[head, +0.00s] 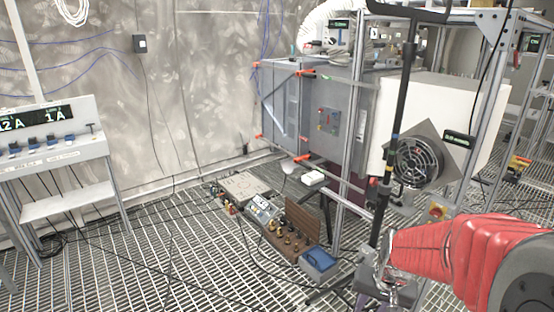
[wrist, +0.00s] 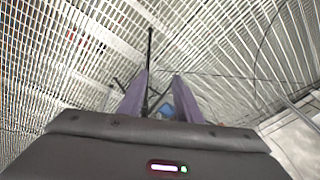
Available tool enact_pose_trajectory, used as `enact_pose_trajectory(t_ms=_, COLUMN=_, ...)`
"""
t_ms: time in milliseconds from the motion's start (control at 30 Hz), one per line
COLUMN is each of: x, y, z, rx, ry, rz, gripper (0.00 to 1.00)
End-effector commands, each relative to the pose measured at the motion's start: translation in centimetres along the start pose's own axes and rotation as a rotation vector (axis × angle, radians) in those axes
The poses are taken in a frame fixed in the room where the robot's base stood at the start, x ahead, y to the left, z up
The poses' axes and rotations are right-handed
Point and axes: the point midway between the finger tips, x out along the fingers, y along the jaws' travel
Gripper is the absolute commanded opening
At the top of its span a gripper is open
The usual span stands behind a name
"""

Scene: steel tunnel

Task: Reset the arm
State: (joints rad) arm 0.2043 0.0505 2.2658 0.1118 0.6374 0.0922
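My arm, in a red sleeve (head: 440,250), reaches in from the lower right of the head view. In the wrist view my gripper (wrist: 160,78) has two purple-grey fingers standing apart, with a gap between them. No held thing shows in the gap. Through it I see the grating floor and a small blue patch (wrist: 165,108) beyond. In the head view the gripper end is partly cut off at the lower edge, near the foot of a black pole (head: 394,140).
A blue-lidded box (head: 319,261) and boards with knobs (head: 292,238) lie on the grating. A metal frame with a fan (head: 418,162) stands close behind my arm. A white bench (head: 60,150) stands left. The grating at lower left centre is mostly clear, with cables.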

Motion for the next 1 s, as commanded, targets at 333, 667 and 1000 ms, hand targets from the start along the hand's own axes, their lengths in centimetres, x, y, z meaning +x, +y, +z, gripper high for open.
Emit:
enact_pose_trajectory(t_ms=333, x=-6.0, y=-0.5, z=5.9, rx=-0.169, ry=-0.02, rz=0.019, gripper=0.31)
enact_pose_trajectory(t_ms=667, x=-10.4, y=-0.6, z=10.3, rx=-0.272, ry=0.021, rz=0.029, gripper=0.31)
enact_pose_trajectory(t_ms=1000, x=-14.7, y=-1.3, z=12.5, rx=-0.338, ry=0.166, rz=0.01, gripper=0.31)
